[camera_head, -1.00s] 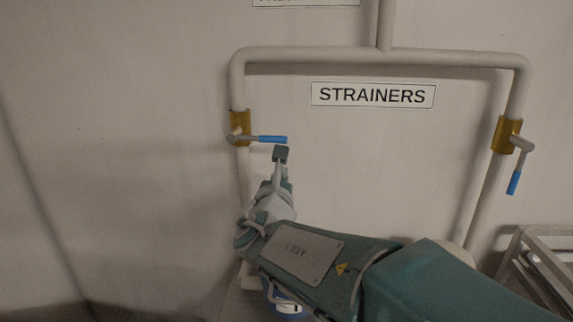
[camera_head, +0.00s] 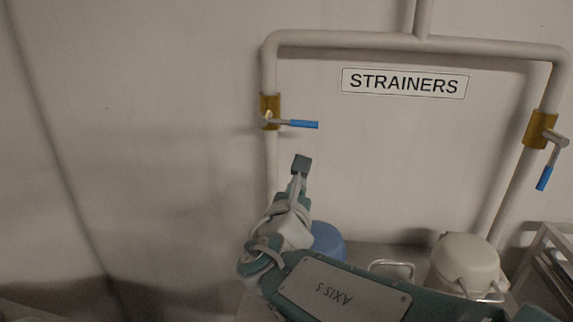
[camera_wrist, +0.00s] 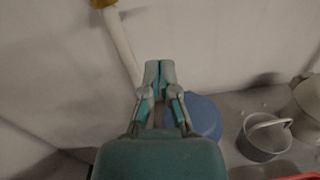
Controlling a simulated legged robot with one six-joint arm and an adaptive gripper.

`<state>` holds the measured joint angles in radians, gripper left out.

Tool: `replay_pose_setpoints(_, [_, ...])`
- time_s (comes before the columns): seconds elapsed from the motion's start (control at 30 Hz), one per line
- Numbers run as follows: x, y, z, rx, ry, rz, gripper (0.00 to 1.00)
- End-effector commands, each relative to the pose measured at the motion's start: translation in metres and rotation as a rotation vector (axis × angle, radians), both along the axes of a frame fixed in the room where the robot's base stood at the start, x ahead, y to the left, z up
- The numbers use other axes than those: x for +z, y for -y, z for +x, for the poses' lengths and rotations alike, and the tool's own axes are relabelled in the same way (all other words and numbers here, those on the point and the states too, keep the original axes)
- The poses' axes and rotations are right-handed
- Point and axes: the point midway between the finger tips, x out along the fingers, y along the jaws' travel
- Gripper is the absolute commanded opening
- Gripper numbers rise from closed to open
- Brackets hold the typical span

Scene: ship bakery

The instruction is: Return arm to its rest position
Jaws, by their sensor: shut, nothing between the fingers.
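My gripper (camera_wrist: 159,72) is shut and empty in the wrist view, its two fingertips pressed together. In the head view my gripper (camera_head: 301,164) points up, just below the left valve's handle and apart from it. My arm reaches in from the lower right, bent low in front of the wall. The left valve (camera_head: 270,111) has a gold body and a blue-tipped lever (camera_head: 303,124) lying level to the right. The right valve (camera_head: 539,130) has a blue-tipped lever (camera_head: 545,178) hanging down.
A "STRAINERS" sign (camera_head: 404,83) is on the wall between the pipes. A blue rounded object (camera_head: 327,241) and a pale lidded pot (camera_head: 466,262) stand behind my arm. The wrist view shows a grey pot (camera_wrist: 262,143). A metal rack (camera_head: 545,268) is at the right. The left wall is clear.

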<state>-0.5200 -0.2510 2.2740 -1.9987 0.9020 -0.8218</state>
Motion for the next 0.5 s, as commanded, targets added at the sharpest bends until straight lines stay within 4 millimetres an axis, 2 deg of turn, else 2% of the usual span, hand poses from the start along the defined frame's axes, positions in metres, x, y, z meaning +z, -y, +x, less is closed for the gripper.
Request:
replay_pose_setpoints(0.2, [-0.026,0.076,-0.031,-0.243,-0.039,0.426,0.0])
replay_pose_setpoints(0.3, [-0.044,0.103,-0.051,-0.372,-0.044,0.654,0.0])
replay_pose_setpoints(0.5, [-0.081,0.133,-0.096,-0.629,-0.019,1.102,0.0])
